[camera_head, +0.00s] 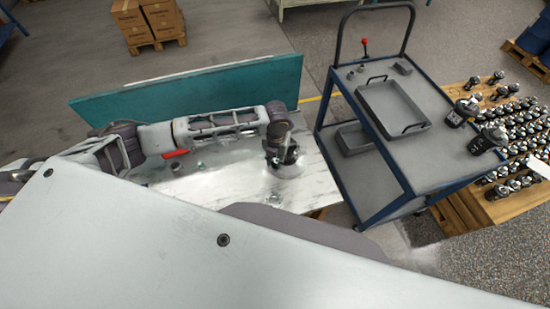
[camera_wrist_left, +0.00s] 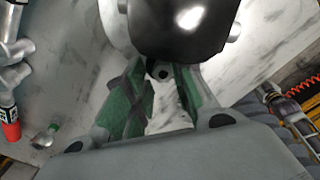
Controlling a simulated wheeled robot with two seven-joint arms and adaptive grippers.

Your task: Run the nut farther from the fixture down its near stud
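My left gripper (camera_head: 287,160) reaches in from the left and points down at the right end of the white table (camera_head: 225,185). In the left wrist view its green-padded fingers (camera_wrist_left: 162,80) stand apart, with tips near a grey lug with a dark hole (camera_wrist_left: 160,72). Whether they touch it I cannot tell. The lug is by a grey body with a shiny black dome (camera_wrist_left: 185,28), which covers the view beyond the tips. I cannot make out the nut, its stud or its thread, nor tell which part is the fixture. My right gripper is not in view.
A red-handled metal part (camera_wrist_left: 10,122) lies left in the wrist view, near a small round part (camera_wrist_left: 45,136). A teal panel (camera_head: 200,88) stands behind the table. A blue cart (camera_head: 440,140) with a grey tray (camera_head: 428,122) stands to the right.

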